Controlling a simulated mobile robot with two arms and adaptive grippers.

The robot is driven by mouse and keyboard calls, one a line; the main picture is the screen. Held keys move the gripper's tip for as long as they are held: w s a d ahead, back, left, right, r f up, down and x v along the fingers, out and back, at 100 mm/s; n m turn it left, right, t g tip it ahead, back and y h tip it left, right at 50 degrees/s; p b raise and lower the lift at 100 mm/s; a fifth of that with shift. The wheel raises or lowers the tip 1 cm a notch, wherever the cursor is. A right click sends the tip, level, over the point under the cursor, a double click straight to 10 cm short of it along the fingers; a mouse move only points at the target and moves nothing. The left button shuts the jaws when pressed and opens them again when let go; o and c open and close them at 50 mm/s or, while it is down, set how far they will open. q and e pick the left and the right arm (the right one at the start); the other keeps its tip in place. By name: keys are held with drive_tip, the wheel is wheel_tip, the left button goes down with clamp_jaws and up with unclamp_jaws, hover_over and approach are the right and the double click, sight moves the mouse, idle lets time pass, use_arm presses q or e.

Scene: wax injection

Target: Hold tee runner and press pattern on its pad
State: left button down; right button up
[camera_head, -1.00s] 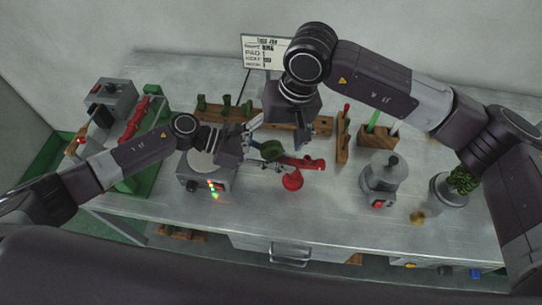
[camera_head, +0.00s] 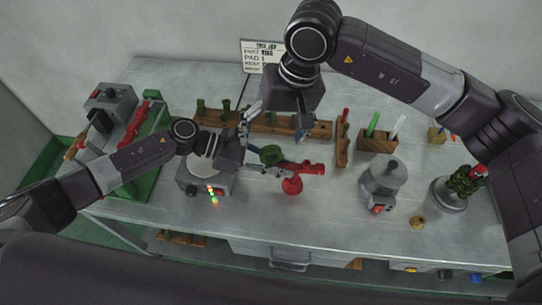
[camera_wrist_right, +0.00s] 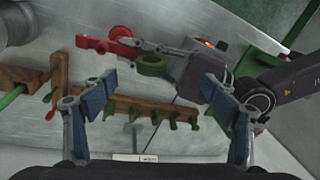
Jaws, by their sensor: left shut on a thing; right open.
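The red tee runner (camera_head: 305,168) is held level above the middle of the table, and shows in the right wrist view (camera_wrist_right: 108,43). My left gripper (camera_head: 260,168) is shut on it from the left. A round green pattern (camera_head: 271,154) sits against the runner at the left gripper's fingertips; in the wrist view the green ring (camera_wrist_right: 152,66) is beside those fingers. I cannot tell whether it is seated on a pad. My right gripper (camera_head: 272,128) is open and empty above and behind the pattern; its spread fingers (camera_wrist_right: 158,88) show in the wrist view.
A wooden rack (camera_head: 290,127) with several green patterns stands behind. A red rounded piece (camera_head: 292,186) is below the runner. A round-plated device (camera_head: 192,188) is left, a grey pot (camera_head: 382,182) right. A sign (camera_head: 258,57) stands at the back. The front table is mostly clear.

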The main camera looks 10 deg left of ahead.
use_arm(q)
drive_tip(key=c, duration=1.8)
unclamp_jaws()
drive_tip(key=shift+f, duration=0.1)
